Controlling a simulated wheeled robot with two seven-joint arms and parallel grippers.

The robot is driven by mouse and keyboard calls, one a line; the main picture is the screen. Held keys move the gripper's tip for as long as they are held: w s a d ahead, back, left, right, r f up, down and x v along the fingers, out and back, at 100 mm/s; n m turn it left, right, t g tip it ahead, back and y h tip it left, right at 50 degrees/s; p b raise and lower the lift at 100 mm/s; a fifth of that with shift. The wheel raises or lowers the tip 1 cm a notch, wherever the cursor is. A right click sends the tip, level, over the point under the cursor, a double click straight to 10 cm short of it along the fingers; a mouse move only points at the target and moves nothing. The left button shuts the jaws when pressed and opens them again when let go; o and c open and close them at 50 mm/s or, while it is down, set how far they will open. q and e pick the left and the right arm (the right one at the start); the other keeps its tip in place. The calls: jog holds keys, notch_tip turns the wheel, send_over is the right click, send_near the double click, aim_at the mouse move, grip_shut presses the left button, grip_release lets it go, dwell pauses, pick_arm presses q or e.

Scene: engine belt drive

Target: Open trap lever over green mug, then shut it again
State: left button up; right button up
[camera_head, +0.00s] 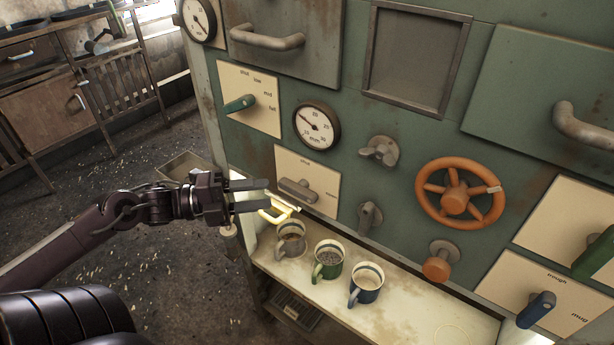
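The green mug (328,260) stands upright on the pale shelf, between a grey mug (291,240) and a blue mug (367,283). Above the mugs, a grey bar lever (298,190) sits on a cream plate (318,172) marked "shut" at its top, with a small blurred label at its right. The lever lies slanted across the plate. Another grey lever (370,217) is on the panel to its right, pointing roughly upright. My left gripper (258,195) is open and empty, left of the plate and apart from the lever. My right gripper is out of view.
The panel carries an orange handwheel (458,194), an orange knob (440,262), a grey knob (380,150), a green lever (238,104), a blue lever (537,309) and a gauge (317,125). The shelf's right part is clear.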

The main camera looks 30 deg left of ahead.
aim_at(292, 193)
pick_arm(q)
jog(key=x, duration=0.7)
jog(key=shift+d+r+p, duration=0.1)
jog(key=shift+d+p, duration=0.25)
jog(key=shift+p, duration=0.05)
grip_shut()
